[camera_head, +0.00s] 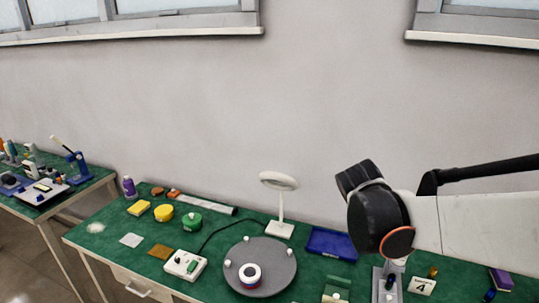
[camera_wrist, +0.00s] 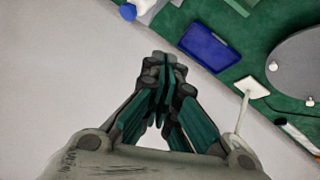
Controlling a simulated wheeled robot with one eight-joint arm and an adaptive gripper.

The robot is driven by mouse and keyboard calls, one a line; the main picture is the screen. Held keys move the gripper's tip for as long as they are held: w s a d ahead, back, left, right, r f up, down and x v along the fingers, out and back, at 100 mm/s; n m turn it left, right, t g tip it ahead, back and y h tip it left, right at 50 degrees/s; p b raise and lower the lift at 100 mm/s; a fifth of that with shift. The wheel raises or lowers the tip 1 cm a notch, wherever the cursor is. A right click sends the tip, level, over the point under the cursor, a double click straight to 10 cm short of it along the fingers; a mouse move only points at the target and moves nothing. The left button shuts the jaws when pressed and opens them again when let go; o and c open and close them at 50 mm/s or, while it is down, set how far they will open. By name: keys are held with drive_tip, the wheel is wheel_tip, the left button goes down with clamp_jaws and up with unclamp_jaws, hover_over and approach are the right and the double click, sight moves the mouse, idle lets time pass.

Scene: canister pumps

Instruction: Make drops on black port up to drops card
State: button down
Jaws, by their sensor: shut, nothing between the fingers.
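A white card (camera_head: 421,286) with the figure 4 lies at the lower right of the head view. A grey round plate (camera_head: 287,275) carries a white, red and blue ringed piece (camera_head: 250,275) and several white knobs. I cannot make out which part is the black port. My gripper (camera_wrist: 163,58) is shut and empty in the wrist view, apart from the table things. In the head view my arm hides the gripper's fingers.
A white lamp or magnifier (camera_head: 280,183) stands behind the plate, near a blue tray (camera_head: 331,244). A white switch box (camera_head: 185,264), yellow tub (camera_head: 163,213) and green tub (camera_head: 192,222) are at left. A purple box (camera_head: 501,279) is at far right. A second table stands left.

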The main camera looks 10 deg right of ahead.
drive_tip(key=w+d+r+m+g+h+p, duration=0.1)
drive_tip(key=w+d+m+g+h+p, duration=0.1)
drive_tip(key=d+p, duration=0.7)
drive_tip(key=d+m+g, duration=0.1)
drive_tip(key=d, duration=0.3)
drive_tip(key=shift+d+r+m+h, duration=0.3)
drive_tip(key=shift+d+m+h, duration=0.1)
drive_tip(key=shift+f, duration=0.1)
wheel_tip(320, 180, down, 9)
drive_tip(key=b, duration=0.6)
idle(0.6)
drive_tip(key=shift+f+b, duration=0.25)
drive_tip(key=shift+b, duration=0.35)
